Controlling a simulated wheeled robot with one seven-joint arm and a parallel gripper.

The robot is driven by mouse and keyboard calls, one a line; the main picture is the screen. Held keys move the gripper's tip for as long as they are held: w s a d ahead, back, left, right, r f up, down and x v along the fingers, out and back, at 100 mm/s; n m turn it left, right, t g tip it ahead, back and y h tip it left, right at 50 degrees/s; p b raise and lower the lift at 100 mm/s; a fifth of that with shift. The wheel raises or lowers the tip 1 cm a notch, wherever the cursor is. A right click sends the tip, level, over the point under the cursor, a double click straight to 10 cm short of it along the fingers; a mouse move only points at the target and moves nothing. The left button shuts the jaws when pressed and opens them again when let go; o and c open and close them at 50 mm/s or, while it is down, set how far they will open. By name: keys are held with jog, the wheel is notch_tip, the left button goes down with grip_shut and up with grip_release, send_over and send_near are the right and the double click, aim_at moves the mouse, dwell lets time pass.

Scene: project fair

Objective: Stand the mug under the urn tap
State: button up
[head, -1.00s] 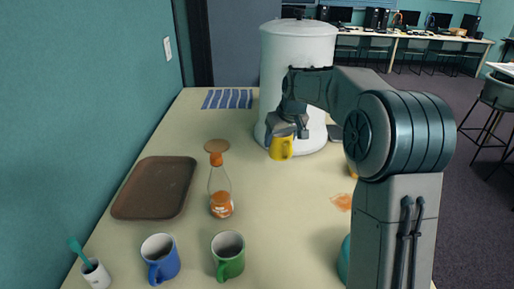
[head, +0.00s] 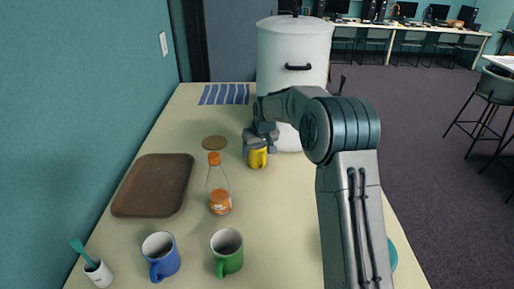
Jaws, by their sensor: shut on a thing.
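The yellow mug (head: 258,158) is upright in front of the urn, at its left side as seen in the head view. My gripper (head: 260,141) is shut on the mug from above and covers its upper part. I cannot tell whether the mug's base touches the table. The white urn (head: 291,60) stands at the far end of the table, with a black handle (head: 298,67) on its front. Its tap is not visible, and my arm hides part of the urn's lower body.
A bottle (head: 219,190) with an orange cap stands nearer, beyond a blue mug (head: 160,255) and a green mug (head: 228,252). A brown tray (head: 153,185) lies at left. A round coaster (head: 214,142) and striped cloth (head: 224,94) lie left of the mug.

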jog(key=shift+f, duration=0.1)
jog(key=o, duration=1.2)
jog(key=shift+c, duration=0.2)
